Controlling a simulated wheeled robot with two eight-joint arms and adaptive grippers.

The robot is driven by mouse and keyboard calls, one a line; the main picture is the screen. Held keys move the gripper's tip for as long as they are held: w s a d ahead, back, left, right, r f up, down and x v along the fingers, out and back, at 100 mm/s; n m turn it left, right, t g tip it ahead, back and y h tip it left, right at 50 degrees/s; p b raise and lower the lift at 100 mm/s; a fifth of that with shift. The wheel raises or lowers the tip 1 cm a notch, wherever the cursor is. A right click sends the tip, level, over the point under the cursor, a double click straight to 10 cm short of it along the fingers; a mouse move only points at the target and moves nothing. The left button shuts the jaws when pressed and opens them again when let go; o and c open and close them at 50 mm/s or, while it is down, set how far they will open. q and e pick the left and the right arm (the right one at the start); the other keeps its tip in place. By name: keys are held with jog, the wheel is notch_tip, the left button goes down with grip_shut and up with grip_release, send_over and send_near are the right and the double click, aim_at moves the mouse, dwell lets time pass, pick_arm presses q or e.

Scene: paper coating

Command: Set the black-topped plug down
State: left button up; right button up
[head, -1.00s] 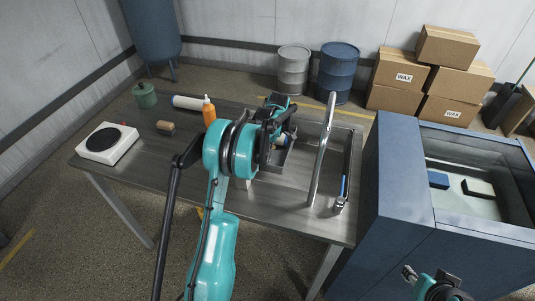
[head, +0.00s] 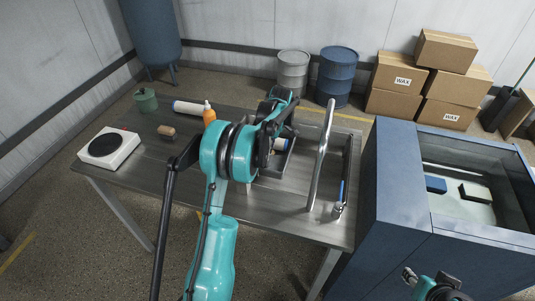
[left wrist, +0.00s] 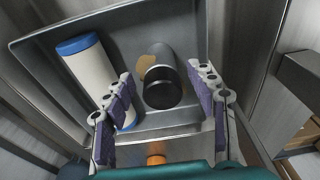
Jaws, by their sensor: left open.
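The black-topped plug (left wrist: 162,88) is a dark cylinder in the grey tray (left wrist: 185,20), seen from above in the left wrist view. Its black end faces the camera; I cannot tell if it stands quite upright. My left gripper (left wrist: 165,100) is open, with one finger on each side of the plug and visible gaps between. In the head view my left gripper (head: 282,115) is over the tray (head: 272,166), and the arm hides the plug. My right gripper (head: 409,276) shows only partly at the bottom right, too small to read its fingers.
A white roll with blue ends (left wrist: 88,72) lies in the tray beside the plug. A tan piece (left wrist: 147,64) is by the plug. A tall metal bar (head: 321,155) stands right of the tray. An orange bottle (head: 209,114) and hot plate (head: 108,147) are left.

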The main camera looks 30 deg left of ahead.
pick_arm(q)
notch_tip(320, 180, up, 7)
jog(key=d+p, duration=0.1)
jog(key=p, duration=0.1)
jog(key=s+d+r+m+t, duration=0.3)
jog(key=s+d+r+m, duration=0.6)
jog(key=s+d+r, duration=0.15)
jog(key=s+d+f+m+t, duration=0.1)
jog(key=s+d+m, duration=0.2)
jog(key=s, duration=0.3)
jog(key=s+d+f+m+t+h, duration=0.1)
jog(key=s+d+m+t, duration=0.1)
jog(key=s, duration=0.4)
jog(key=s+d+f+m+t, duration=0.1)
jog(key=s+d+m, duration=0.3)
jog(key=s+m, duration=0.2)
jog(key=shift+s+d+f+m+t+h, duration=0.15)
jog(key=shift+s+f+m+t+h, duration=0.15)
jog(key=shift+h, duration=0.1)
jog(key=shift+f+b, duration=0.8)
jog(key=shift+b, duration=0.2)
